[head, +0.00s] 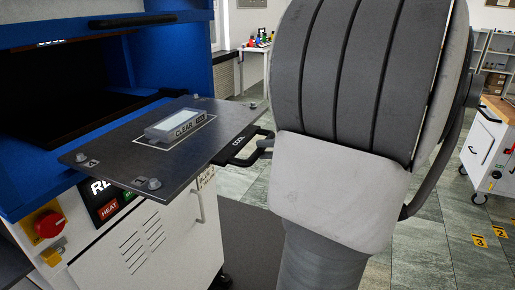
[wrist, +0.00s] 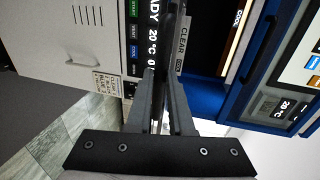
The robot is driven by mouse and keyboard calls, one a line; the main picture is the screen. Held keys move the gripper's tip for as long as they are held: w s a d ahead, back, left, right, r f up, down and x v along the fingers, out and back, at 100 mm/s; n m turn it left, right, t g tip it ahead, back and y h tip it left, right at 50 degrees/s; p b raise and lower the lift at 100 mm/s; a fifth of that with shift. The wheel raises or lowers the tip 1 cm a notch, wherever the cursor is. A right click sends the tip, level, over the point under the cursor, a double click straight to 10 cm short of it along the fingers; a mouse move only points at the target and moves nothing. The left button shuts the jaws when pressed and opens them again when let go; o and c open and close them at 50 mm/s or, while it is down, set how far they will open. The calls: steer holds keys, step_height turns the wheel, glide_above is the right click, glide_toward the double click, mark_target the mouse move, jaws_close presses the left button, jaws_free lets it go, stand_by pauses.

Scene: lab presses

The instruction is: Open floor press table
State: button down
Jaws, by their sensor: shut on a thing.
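The floor press (head: 150,235) has a blue frame and a white base and stands at the left. Its dark flat table (head: 105,155) sticks well out of the blue opening in the head view. A black handle (head: 238,155) is on the table's front edge. My gripper (head: 264,146) is at the outer end of this handle, mostly hidden behind my arm. In the wrist view my gripper (wrist: 164,78) has its two fingers closed around the handle, which is seen nearly edge-on between them. A light block marked CLEAR (head: 178,124) lies on the table.
A red knob (head: 48,224) and a HEAT panel (head: 108,208) are on the press front. A white wheeled cabinet (head: 487,150) stands at the right. Tiled floor (head: 400,250) lies clear between.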

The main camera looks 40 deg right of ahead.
steer(key=shift+s+d, duration=0.1)
steer(key=shift+s, duration=0.05)
steer(key=c, duration=1.1)
jaws_free()
steer(key=shift+s, duration=0.1)
steer(key=shift+p+v, duration=1.3)
steer(key=shift+v, duration=7.45)
steer(key=shift+f, duration=0.1)
